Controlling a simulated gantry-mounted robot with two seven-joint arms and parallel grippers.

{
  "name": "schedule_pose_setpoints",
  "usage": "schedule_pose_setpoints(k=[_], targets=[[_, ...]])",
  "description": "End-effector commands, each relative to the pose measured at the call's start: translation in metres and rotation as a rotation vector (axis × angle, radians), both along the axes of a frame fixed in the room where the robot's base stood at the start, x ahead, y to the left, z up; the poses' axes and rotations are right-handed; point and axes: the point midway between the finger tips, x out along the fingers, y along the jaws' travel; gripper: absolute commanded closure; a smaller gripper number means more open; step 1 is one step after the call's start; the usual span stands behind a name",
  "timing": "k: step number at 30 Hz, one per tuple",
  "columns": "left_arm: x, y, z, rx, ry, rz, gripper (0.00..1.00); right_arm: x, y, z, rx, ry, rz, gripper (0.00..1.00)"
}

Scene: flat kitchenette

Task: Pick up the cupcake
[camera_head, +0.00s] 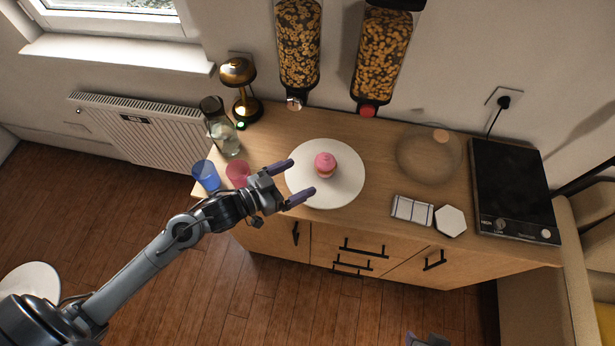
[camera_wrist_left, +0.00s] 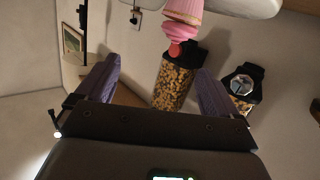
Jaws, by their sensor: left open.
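The cupcake (camera_head: 325,163), with pink frosting and a paler base, stands upright on a round white plate (camera_head: 345,193) on the counter. My left gripper (camera_head: 302,177) is open and empty just left of the cupcake, its purple fingers pointing toward it over the plate's left part. In the left wrist view the cupcake (camera_wrist_left: 183,22) is at the top edge, partly cut off, beyond the tips of the open left gripper (camera_wrist_left: 158,72). Only a small part of what seems to be my right gripper (camera_head: 425,341) shows at the bottom edge; its jaws are unclear.
A pink cup (camera_head: 238,173) stands close to my left wrist, with a blue cup (camera_head: 206,175), a glass carafe (camera_head: 220,130) and a lamp (camera_head: 241,90) nearby. A glass bowl (camera_head: 425,158) and a cooktop (camera_head: 512,190) are right. Cereal dispensers (camera_head: 298,45) hang behind.

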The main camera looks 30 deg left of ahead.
Motion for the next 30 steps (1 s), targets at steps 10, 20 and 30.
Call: schedule_pose_setpoints(k=[10, 20, 30], targets=[[0.019, 0.014, -0.048, 0.064, -0.050, -0.010, 0.05, 0.000, -0.003, -0.068, -0.013, -0.001, 0.006, 0.57], [0.049, -0.001, -0.053, 0.062, -0.057, -0.008, 0.05, 0.000, -0.003, -0.074, -0.011, -0.003, 0.006, 0.57], [0.070, -0.013, -0.057, 0.063, -0.054, -0.008, 0.05, 0.001, -0.001, -0.076, -0.004, -0.004, 0.002, 0.57]])
